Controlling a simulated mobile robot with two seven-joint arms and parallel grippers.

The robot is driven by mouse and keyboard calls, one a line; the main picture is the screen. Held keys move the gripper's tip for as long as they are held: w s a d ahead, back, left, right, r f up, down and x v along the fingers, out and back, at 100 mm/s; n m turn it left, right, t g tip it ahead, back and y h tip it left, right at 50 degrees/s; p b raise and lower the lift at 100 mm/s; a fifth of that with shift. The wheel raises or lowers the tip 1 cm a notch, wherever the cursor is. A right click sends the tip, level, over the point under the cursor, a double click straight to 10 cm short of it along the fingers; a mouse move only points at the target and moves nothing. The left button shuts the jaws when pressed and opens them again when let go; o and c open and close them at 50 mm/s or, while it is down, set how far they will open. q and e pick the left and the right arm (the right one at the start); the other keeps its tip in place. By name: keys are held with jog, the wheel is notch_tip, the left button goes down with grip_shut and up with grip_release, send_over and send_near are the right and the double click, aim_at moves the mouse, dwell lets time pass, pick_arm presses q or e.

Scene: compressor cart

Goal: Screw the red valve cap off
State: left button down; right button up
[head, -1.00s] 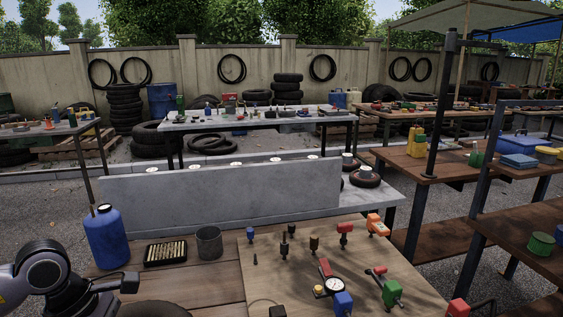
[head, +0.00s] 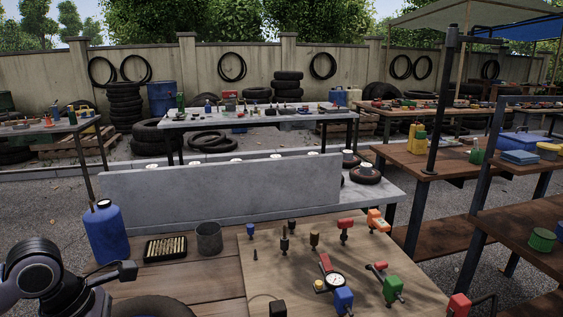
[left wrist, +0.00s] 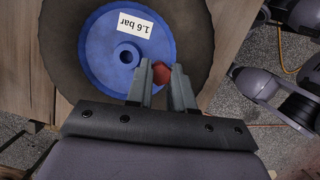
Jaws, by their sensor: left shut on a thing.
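In the left wrist view, the red valve cap (left wrist: 161,74) sits between the two fingers of my left gripper (left wrist: 161,68), which is shut on it. The cap lies over the wheel (left wrist: 204,48), at the right side of its blue hub (left wrist: 101,60). The valve stem under the cap is hidden, so I cannot tell whether the cap is still seated on it. In the head view, my left gripper (head: 126,271) is at the lower left, above the dark tyre (head: 152,308) cut by the bottom edge. My right gripper is not in view.
A blue jug (head: 103,232), a box of small brass pieces (head: 166,248) and a grey cup (head: 209,238) stand beyond the gripper. A wooden board (head: 265,252) with several tools and a gauge (head: 335,282) lies to the right. Bare bench shows between cup and tyre.

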pick_arm(q)
jog(key=shift+r, duration=0.2)
jog(key=shift+r+p, duration=1.75)
jog(key=shift+r, duration=1.1)
notch_tip(320, 180, up, 5)
jog(key=p, duration=0.3)
jog(key=d+f+m+g+y, duration=0.1)
jog(key=d+f+m+g, duration=0.1)
jog(key=m, duration=0.9)
jog(key=d+f+m+g+y, duration=0.1)
jog(key=d+m+g+y, duration=0.1)
jog(key=m, duration=0.9)
jog(key=shift+w+d+f+m+g, duration=0.15)
jog(key=shift+d+f+m+g, duration=0.25)
jog(key=shift+d, duration=0.1)
